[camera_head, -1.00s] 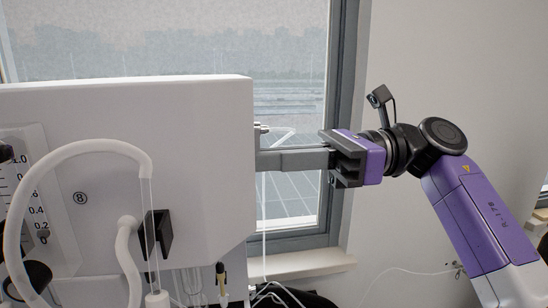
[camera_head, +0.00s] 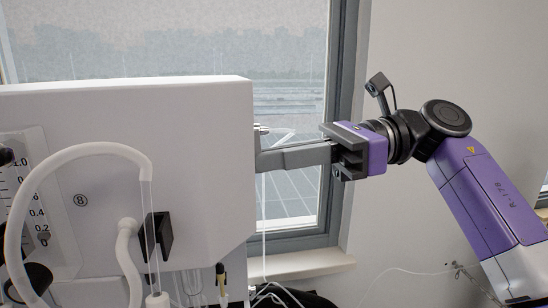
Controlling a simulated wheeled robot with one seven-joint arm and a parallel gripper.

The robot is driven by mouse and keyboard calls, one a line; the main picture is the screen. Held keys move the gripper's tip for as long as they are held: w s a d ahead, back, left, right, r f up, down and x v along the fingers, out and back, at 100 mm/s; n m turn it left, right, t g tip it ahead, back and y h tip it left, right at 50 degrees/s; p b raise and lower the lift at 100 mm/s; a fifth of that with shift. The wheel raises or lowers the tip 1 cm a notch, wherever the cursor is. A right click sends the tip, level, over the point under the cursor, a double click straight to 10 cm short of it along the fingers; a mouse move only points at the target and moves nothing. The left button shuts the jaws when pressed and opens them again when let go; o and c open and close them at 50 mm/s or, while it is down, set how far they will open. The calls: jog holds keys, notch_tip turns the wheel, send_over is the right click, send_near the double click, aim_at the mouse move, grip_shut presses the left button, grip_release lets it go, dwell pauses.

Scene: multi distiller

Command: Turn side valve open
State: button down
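The white distiller (camera_head: 190,110) fills the left side of the head view. A small metal fitting (camera_head: 262,129) sticks out of its right side; I cannot tell whether it is the side valve. My gripper (camera_head: 258,160) comes in from the right, with its long grey finger reaching to the right side of the distiller, just below the fitting. The fingertip end lies at the housing edge. Only one finger shows clearly, so the gap between the fingers is hidden. Whether the gripper touches or holds a valve cannot be seen.
A white curved hose (camera_head: 85,148), a scale panel (camera_head: 30,195) and a black clamp (camera_head: 163,234) are on the distiller's front. A grey-framed window (camera_head: 290,90) stands behind my gripper. A thin white tube (camera_head: 263,215) hangs below the finger.

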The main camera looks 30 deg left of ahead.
jog(key=shift+w+d+r+t+h+p, duration=0.1)
jog(key=shift+r+t+h+p, duration=0.8)
jog(key=shift+t+h+p, duration=1.05)
jog(key=shift+w+d+r+t+h+p, duration=0.1)
jog(key=shift+r+t+h+p, duration=1.15)
jog(key=shift+h, duration=1.25)
jog(key=shift+r+t+h+p, duration=0.55)
jog(key=shift+t+h+p, duration=0.85)
jog(key=shift+t+h, duration=0.7)
jog(key=shift+h, duration=0.25)
jog(key=c, duration=1.6)
grip_release()
jog(key=shift+c, duration=0.2)
jog(key=shift+r, duration=0.1)
notch_tip(320, 180, up, 8)
jog(key=shift+f, duration=0.2)
jog(key=shift+s, duration=0.15)
